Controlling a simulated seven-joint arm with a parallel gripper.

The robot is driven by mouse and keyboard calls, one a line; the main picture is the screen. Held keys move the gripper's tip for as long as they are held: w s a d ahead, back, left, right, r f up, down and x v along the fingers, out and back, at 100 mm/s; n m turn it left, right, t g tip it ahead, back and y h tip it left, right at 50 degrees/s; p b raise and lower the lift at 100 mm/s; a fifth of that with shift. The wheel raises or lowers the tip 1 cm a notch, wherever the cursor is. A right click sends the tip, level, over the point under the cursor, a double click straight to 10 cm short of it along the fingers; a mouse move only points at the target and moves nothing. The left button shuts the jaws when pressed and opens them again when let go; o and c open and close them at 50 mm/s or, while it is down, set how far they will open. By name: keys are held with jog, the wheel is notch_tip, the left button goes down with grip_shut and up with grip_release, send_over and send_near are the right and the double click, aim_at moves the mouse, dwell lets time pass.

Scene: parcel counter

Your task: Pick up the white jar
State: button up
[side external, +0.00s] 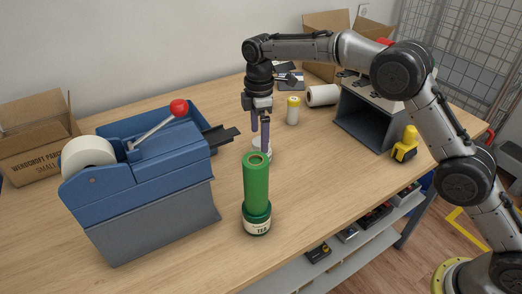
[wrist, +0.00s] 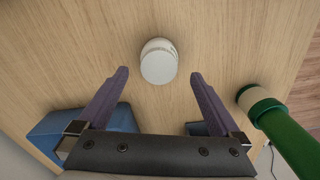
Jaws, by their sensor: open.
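The white jar (wrist: 158,62) stands on the wooden counter, seen from above in the wrist view. In the side view the jar (side external: 258,144) is partly hidden by a finger and the green tube in front of it. My gripper (wrist: 158,75) is open and empty, its two purple fingers pointing toward the jar. In the wrist view the jar appears centred in the gap, just beyond the fingertips. In the side view my gripper (side external: 260,139) points down at the jar; whether a finger touches it I cannot tell.
A tall green tea tube (side external: 256,185) stands close in front of the jar. A blue tape dispenser (side external: 150,165) is to the left.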

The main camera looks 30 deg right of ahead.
notch_tip(320, 180, down, 4)
jog(key=shift+d+f, duration=0.1)
jog(key=shift+f, duration=0.1)
jog(key=shift+w, duration=0.1)
jog(key=c, duration=1.5)
